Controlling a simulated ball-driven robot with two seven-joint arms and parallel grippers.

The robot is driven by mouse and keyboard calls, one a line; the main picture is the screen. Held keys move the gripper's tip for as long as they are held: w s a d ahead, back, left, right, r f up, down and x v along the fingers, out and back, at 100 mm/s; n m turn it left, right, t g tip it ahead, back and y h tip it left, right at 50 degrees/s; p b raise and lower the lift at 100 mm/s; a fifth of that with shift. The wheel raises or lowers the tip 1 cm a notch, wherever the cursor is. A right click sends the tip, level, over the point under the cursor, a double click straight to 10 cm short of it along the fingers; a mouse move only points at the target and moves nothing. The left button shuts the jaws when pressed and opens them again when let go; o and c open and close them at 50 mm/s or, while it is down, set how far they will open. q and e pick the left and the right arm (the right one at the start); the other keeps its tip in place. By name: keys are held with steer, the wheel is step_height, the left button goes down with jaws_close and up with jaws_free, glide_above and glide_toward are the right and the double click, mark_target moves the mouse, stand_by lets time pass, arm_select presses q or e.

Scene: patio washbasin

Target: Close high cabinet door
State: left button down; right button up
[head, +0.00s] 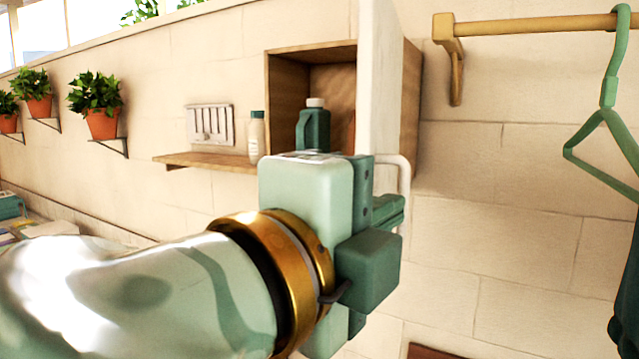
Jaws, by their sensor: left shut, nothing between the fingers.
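The wall cabinet (290,95) is a wooden box at the upper middle of the head view, and its interior shows. Its white door (377,80) stands open, seen nearly edge-on, swung out toward me. A pale curved handle (405,172) sits low on the door. My left gripper (390,212) comes in from the left, just below and in front of the door, close to the handle. Its fingers are shut and empty. Whether they touch the door or handle I cannot tell. The gripper body hides the cabinet's lower part. My right gripper is not in view.
A dark green jug (313,130) is at the cabinet opening. A white bottle (256,138) stands on the wooden shelf (205,160) to the left. A wooden rail (540,25) with a green hanger (608,90) is at the right. Potted plants (100,122) line the left wall.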

arm_select(q)
steer(key=w+d+p, duration=0.1)
steer(key=w+p, duration=0.2)
steer(key=w, duration=0.3)
steer(key=shift+w, duration=0.2)
steer(key=shift+d, duration=0.15)
